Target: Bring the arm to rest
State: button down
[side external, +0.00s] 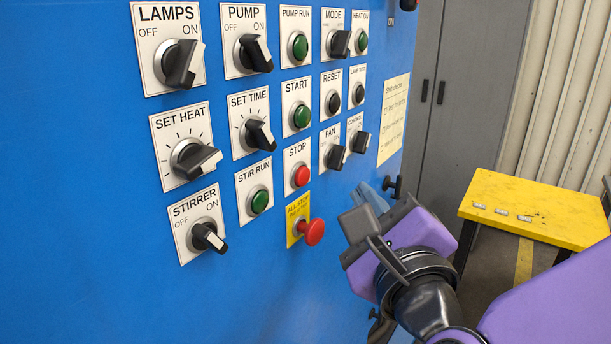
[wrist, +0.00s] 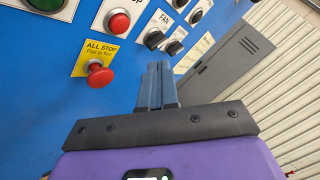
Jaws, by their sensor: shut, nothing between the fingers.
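My gripper (side external: 372,198) is in front of the lower right part of the blue control panel (side external: 80,200), to the right of the red ALL STOP mushroom button (side external: 313,232). In the wrist view its two fingers (wrist: 157,84) are together with nothing between them. They point towards the panel below the FAN knob (wrist: 155,39). I cannot tell whether the fingertips touch the panel. The ALL STOP button also shows in the wrist view (wrist: 100,73), left of the fingers and apart from them.
The panel carries several knobs, such as STIRRER (side external: 208,237), and buttons, such as red STOP (side external: 301,176). A yellow table (side external: 545,212) stands at the right with small pieces on it. A grey cabinet (side external: 465,90) stands behind. Free room lies between panel and table.

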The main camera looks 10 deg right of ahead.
dwell(0.4)
jog(key=s+d+f+m+g+h, duration=0.1)
jog(key=d+f+m+g+h, duration=0.1)
jog(key=d+f+m+g, duration=0.75)
jog(key=s+d+f+m+g+h, duration=0.1)
jog(key=d+f+m, duration=0.35)
jog(key=d, duration=0.95)
jog(key=s+d+f+m+g+y, duration=0.1)
jog(key=s+d+m+g, duration=0.1)
jog(key=s+m, duration=0.4)
jog(key=s+d+f+m+g+y, duration=0.1)
jog(key=s+d+f+m+g, duration=0.1)
jog(key=s+d+m, duration=0.3)
jog(key=s+d+f+m+g+y, duration=0.1)
jog(key=s+d+f+m+g, duration=0.1)
jog(key=s+d+m+g, duration=0.2)
jog(key=s+m, duration=0.3)
jog(key=m, duration=0.1)
jog(key=shift+s+f+y, duration=0.25)
jog(key=shift+s+y, duration=0.05)
jog(key=shift+y, duration=0.1)
